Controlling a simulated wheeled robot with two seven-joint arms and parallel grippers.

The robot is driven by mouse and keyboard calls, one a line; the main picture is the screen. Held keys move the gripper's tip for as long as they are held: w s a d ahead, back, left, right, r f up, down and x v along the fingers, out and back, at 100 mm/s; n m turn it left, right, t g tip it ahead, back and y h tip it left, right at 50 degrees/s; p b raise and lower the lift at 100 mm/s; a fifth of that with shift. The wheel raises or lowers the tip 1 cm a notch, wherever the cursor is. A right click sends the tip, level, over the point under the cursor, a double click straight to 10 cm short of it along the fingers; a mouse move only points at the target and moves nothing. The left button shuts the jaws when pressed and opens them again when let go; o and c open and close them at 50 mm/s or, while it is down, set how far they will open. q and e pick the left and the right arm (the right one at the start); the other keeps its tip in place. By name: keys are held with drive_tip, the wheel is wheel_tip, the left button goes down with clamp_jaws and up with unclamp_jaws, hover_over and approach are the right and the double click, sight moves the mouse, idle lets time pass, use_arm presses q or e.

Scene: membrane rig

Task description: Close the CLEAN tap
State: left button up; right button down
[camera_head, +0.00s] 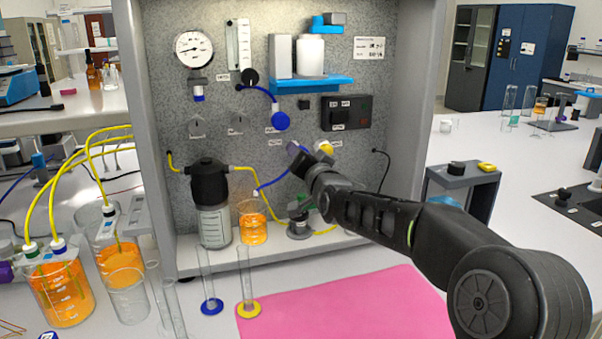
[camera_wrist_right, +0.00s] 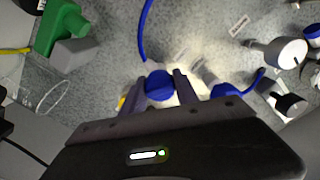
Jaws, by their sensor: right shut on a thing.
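The right arm reaches in from the right in the head view, and my right gripper (camera_head: 298,150) is at the panel. In the right wrist view the gripper (camera_wrist_right: 160,82) is shut on a blue tap knob (camera_wrist_right: 159,86), one finger on each side. A blue tube (camera_wrist_right: 145,35) runs from that knob. In the head view the gripper hides most of this knob. Another blue round part (camera_head: 280,121) is just up and left of it, and a yellow tap (camera_head: 325,148) is to its right. The tap labels are too small to read. My left gripper is not in view.
A black switch box (camera_head: 347,112) and a blue shelf (camera_head: 312,84) with white bottles are above the gripper. A pink mat (camera_head: 345,305) lies in front.

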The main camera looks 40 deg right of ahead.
drive_tip(key=m+b, duration=0.2)
drive_tip(key=b, duration=0.1)
drive_tip(key=m+b, duration=0.1)
drive_tip(key=shift+f+m, duration=0.25)
drive_tip(key=shift+m, duration=0.15)
drive_tip(key=shift+r+m+b, duration=0.1)
drive_tip(key=shift+m+b, duration=0.8)
drive_tip(key=shift+b, duration=0.05)
drive_tip(key=m+b, duration=0.1)
drive_tip(key=m, duration=0.1)
drive_tip(key=shift+r+m, duration=0.1)
drive_tip(key=shift+m, duration=0.3)
drive_tip(key=m+b, duration=0.1)
drive_tip(key=m, duration=0.3)
drive_tip(key=c, duration=0.9)
unclamp_jaws()
drive_tip(key=shift+s, duration=0.1)
